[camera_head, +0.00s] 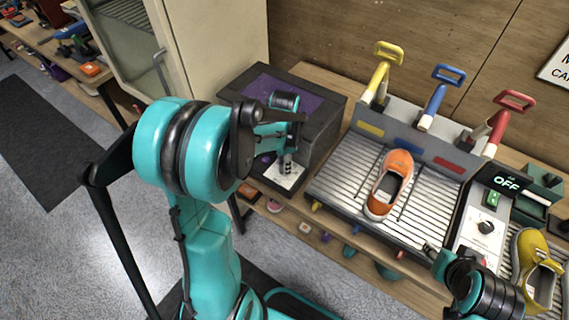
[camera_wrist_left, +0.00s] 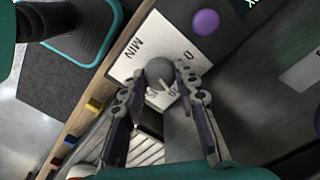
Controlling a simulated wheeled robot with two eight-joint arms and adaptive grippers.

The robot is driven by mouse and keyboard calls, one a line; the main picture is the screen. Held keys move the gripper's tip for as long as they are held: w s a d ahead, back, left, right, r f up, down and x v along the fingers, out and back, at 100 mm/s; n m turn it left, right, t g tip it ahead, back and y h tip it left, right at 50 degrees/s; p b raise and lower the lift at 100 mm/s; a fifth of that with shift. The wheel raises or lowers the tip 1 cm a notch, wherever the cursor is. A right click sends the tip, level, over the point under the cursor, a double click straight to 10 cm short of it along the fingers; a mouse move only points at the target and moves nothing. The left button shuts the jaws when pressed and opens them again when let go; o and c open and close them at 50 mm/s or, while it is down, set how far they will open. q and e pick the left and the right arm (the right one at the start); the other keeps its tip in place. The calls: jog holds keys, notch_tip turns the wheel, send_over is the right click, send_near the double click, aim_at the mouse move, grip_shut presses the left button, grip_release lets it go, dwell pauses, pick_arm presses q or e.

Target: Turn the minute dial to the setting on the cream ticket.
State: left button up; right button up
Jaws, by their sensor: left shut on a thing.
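The minute dial (camera_wrist_left: 160,72) is a round grey knob with a pale pointer mark, set on a white plate (camera_wrist_left: 128,58) printed with "MIN" and partly covered numbers. The plate (camera_head: 272,172) also shows on the front of a dark box in the head view, where my gripper hides the dial. My left gripper (camera_wrist_left: 158,92) is shut on the dial, one finger on each side; in the head view (camera_head: 287,163) it is over the plate. My right gripper (camera_head: 437,250) is by the front edge of the rack; its fingers are too small to read. I cannot make out a cream ticket.
A purple button (camera_wrist_left: 205,22) sits beside the dial plate. A panel (camera_head: 482,228) reads "OFF". A yellow shoe (camera_head: 538,270) is at the far right.

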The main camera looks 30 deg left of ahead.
pick_arm(q)
jog(key=o, duration=1.2)
jog(key=shift+c, duration=0.2)
notch_tip(320, 180, up, 12)
notch_tip(320, 180, down, 5)
jog(key=shift+f+b, duration=0.1)
jog(key=shift+b, duration=0.35)
notch_tip(320, 180, down, 7)
jog(key=b, duration=0.2)
jog(key=shift+f+b, duration=0.15)
jog(key=shift+b, duration=0.25)
